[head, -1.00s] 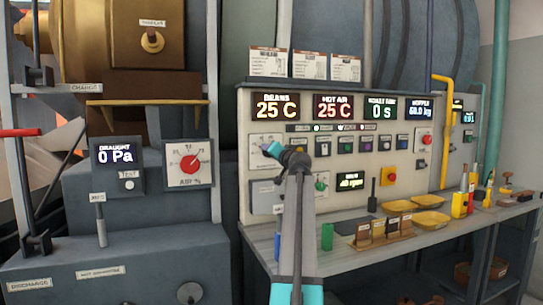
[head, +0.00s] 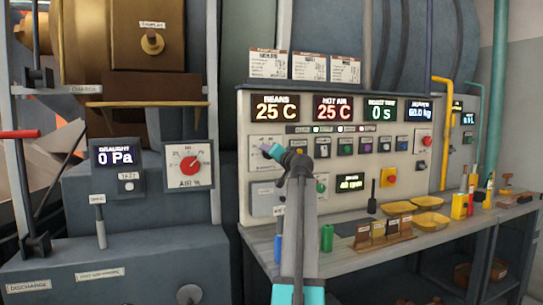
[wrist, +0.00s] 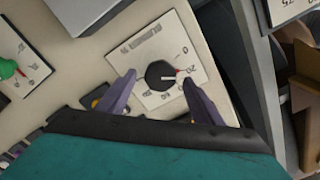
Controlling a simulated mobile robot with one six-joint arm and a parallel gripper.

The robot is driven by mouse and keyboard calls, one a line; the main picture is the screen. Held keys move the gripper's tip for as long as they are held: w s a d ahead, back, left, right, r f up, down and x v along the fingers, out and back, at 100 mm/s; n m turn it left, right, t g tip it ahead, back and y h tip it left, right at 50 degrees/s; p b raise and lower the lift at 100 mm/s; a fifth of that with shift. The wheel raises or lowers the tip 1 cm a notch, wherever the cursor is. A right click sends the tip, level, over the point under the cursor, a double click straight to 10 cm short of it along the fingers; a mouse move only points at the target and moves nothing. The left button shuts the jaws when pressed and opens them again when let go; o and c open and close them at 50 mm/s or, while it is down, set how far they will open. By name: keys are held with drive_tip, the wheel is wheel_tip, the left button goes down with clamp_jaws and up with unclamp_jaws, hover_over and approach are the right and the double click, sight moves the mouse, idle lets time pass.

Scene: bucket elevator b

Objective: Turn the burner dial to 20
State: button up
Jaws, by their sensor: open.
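The burner dial (wrist: 161,76) is a black knob with a pale pointer line on a white scale plate (wrist: 150,45) in the wrist view. Its plate also shows in the head view (head: 257,164) at the left of the control panel, with the knob hidden behind my gripper. A small red mark sits at the knob's edge by the pointer. My gripper (wrist: 163,97) is open, its two purple fingers on either side of the dial, and nothing is held. I cannot tell whether the fingers touch the knob.
The panel's displays (head: 274,108) stand above the dial. A green knob (wrist: 7,69) is on a separate plate at the left of the wrist view. A red air dial (head: 191,165) is at the left. Below the panel, a bench holds yellow trays (head: 430,219).

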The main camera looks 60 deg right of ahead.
drive_tip(key=v, duration=1.2)
drive_tip(key=shift+s+a, duration=0.15)
drive_tip(key=shift+s, duration=0.05)
drive_tip(key=shift+p, duration=0.3)
